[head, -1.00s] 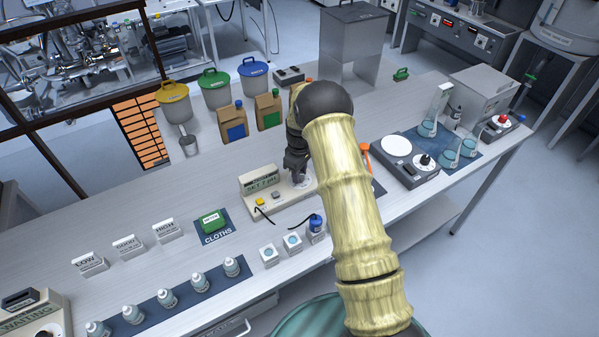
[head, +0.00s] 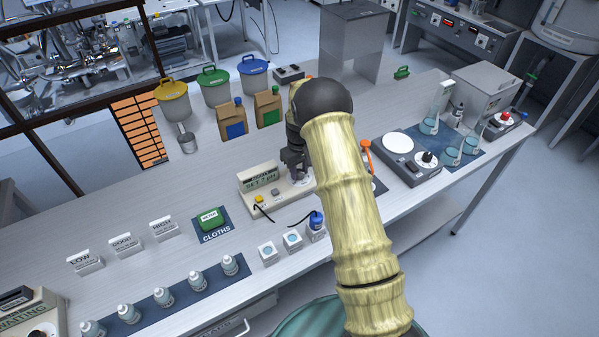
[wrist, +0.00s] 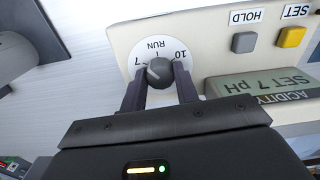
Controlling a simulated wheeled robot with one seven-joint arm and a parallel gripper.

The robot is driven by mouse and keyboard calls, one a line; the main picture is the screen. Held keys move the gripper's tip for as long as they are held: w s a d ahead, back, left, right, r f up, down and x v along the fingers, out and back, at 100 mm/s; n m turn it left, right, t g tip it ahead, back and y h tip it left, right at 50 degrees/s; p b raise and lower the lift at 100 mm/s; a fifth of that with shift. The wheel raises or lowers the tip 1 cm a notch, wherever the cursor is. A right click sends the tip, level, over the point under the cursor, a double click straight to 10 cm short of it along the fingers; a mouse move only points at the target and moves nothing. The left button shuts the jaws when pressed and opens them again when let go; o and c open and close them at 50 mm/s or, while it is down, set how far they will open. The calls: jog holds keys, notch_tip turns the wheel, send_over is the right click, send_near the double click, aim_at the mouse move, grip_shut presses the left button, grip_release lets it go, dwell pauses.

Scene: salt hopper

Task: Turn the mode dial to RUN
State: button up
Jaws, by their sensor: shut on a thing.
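The mode dial is a grey knob (wrist: 159,72) on a white round plate marked 7, RUN and 10. It sits on the cream acidity meter (head: 285,203), whose display reads SET 7 pH. In the wrist view the plate appears upside down, with RUN beyond the knob. My gripper (wrist: 160,80) is shut on the knob, one finger on each side. A pale mark shows on the knob, but its exact pointing direction is hard to tell. In the head view my arm hides part of the meter and my gripper (head: 297,172) is over its right end.
The wrist view shows grey HOLD (wrist: 244,42) and yellow SET (wrist: 291,37) buttons. A hotplate (head: 410,160) is to the right.

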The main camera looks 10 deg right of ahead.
aim_at(299, 172)
jog(key=m+b, duration=0.1)
jog(key=m, duration=0.2)
jog(key=shift+w+m, duration=0.1)
jog(key=shift+m, duration=0.3)
jog(key=shift+r+m+b, duration=0.15)
jog(key=shift+m+b, duration=0.2)
jog(key=shift+m, duration=1.45)
jog(key=o, duration=1)
jog(key=shift+c, duration=0.2)
notch_tip(299, 172, up, 17)
jog(key=b, duration=0.3)
jog(key=shift+r, duration=0.15)
